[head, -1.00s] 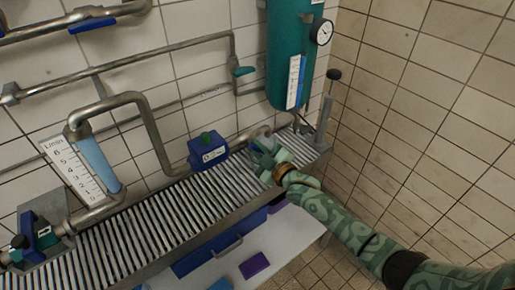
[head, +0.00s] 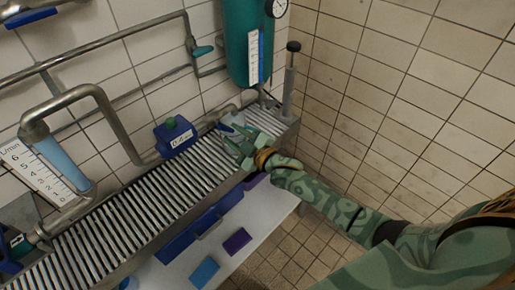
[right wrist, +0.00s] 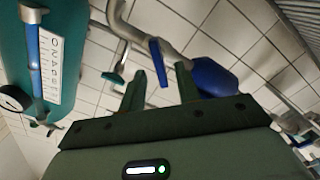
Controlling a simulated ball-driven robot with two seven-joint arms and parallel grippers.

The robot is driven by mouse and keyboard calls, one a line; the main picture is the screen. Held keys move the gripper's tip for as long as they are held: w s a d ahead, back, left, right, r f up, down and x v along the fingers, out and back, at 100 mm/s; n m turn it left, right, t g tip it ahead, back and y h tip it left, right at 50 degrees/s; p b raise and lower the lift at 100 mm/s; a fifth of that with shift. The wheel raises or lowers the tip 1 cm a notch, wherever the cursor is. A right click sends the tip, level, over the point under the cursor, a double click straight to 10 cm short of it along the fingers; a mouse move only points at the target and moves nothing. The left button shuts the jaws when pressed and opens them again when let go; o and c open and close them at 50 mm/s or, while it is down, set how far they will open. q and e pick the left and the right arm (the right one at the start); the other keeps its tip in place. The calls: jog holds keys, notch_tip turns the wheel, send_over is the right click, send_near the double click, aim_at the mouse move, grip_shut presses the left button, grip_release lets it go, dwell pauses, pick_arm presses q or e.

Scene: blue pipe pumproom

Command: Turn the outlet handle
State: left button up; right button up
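A blue lever handle (right wrist: 160,62) sits on a grey pipe (right wrist: 150,38) in the right wrist view. In the head view the handle (head: 227,129) is small, beside the pipe's end below the green tank. My right gripper (head: 236,143) is open over the far end of the slatted bench, close to the handle. In the right wrist view the handle appears between the two spread fingers of the gripper (right wrist: 160,80). I cannot tell whether either finger touches it. My left gripper is not in view.
The green tank (head: 240,50) with a gauge hangs above the slatted bench (head: 130,205). A blue box (head: 175,137) with a green button stands left of my gripper. A grey post with a black knob (head: 290,80) stands at the right. A teal lever (head: 203,51) sits on a wall pipe.

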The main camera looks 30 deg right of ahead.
jog(key=p+v, duration=0.1)
jog(key=v, duration=1.1)
jog(key=shift+p, duration=0.35)
dwell(0.5)
